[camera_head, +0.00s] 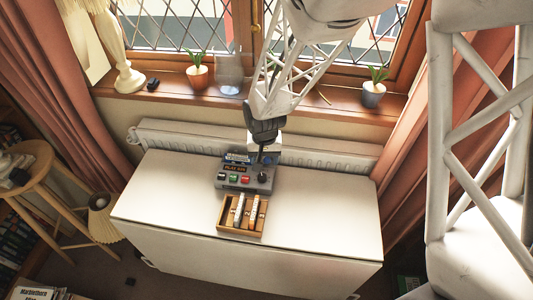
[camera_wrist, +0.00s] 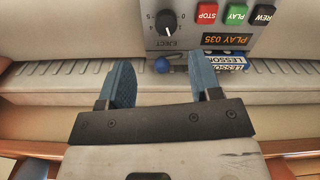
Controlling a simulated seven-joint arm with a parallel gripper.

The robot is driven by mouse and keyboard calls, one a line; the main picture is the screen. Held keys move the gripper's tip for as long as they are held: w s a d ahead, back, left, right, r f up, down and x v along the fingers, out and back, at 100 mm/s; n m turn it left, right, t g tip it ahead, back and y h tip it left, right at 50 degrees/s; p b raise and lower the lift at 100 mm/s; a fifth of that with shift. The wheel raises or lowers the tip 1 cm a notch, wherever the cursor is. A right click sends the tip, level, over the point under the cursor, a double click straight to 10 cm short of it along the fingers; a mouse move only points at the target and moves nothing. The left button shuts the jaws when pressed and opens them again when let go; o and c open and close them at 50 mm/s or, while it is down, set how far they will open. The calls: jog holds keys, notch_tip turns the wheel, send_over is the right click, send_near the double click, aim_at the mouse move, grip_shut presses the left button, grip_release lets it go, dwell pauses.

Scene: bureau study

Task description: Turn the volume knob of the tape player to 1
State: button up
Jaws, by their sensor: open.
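The grey tape player (camera_head: 232,181) stands on the white table. Its black round volume knob (camera_head: 262,178) is on the right part of its top, and it also shows near the top of the wrist view (camera_wrist: 168,22). A scale surrounds the knob there; I cannot surely read its setting. The display (camera_wrist: 225,40) reads PLAY 035. My gripper (camera_head: 262,155) hangs over the player's back edge, near the knob. In the wrist view my gripper (camera_wrist: 162,62) has its two blue fingers apart, with nothing held, and the knob lies beyond the fingertips.
A wooden tray (camera_head: 221,221) holding tapes stands in front. A radiator (camera_head: 180,134) runs behind; the table's sides are clear.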

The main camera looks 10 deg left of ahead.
aim_at(262, 176)
jog(key=shift+a+f, duration=0.45)
jog(key=shift+f, duration=0.1)
jog(key=shift+f, duration=0.15)
jog(key=shift+f, duration=3.75)
jog(key=shift+c, duration=0.4)
jog(key=c, duration=0.9)
jog(key=shift+o, duration=0.2)
